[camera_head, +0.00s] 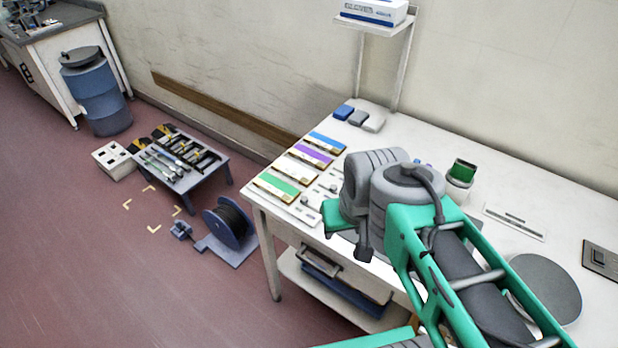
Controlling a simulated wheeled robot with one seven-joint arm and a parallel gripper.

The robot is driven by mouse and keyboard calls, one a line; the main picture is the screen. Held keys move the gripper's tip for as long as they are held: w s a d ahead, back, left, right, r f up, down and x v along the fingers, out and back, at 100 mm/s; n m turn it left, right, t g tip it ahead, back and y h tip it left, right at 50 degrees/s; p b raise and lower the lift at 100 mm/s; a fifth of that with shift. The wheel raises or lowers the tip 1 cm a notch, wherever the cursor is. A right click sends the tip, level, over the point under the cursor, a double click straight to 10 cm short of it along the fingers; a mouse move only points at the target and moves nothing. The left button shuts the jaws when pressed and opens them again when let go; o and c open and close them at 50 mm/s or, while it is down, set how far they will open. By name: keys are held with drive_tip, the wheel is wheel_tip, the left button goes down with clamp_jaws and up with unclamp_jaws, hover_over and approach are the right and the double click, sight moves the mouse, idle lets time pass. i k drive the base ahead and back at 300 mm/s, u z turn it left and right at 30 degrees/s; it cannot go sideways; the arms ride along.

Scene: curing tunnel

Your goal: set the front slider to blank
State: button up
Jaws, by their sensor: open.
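Several flat strips lie in a row on the left end of the white workbench (410,146), with blue (327,142), purple (312,156) and green (277,187) faces. A pale strip (296,170) lies between the purple and green ones. The green strip is nearest the bench's front edge. Small white parts (310,201) lie just right of the strips, partly behind my arm. I cannot tell which part is the front slider, nor its setting. My gripper (340,219) is mostly hidden by my grey wrist, close to the right of the strips. Its fingertips are not clear, and no held object shows.
A green-topped cup (461,172), a grey disc (544,289) and small blue and grey blocks (358,117) stand on the bench. A shelf (376,24) with a box rises at the back. On the floor left are a cable reel (229,226) and a low tool table (205,182).

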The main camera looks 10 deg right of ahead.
sight(304, 200)
drive_tip(key=k, duration=0.5)
drive_tip(key=z, duration=0.15)
drive_tip(key=i, duration=0.85)
drive_tip(key=u, duration=1.55)
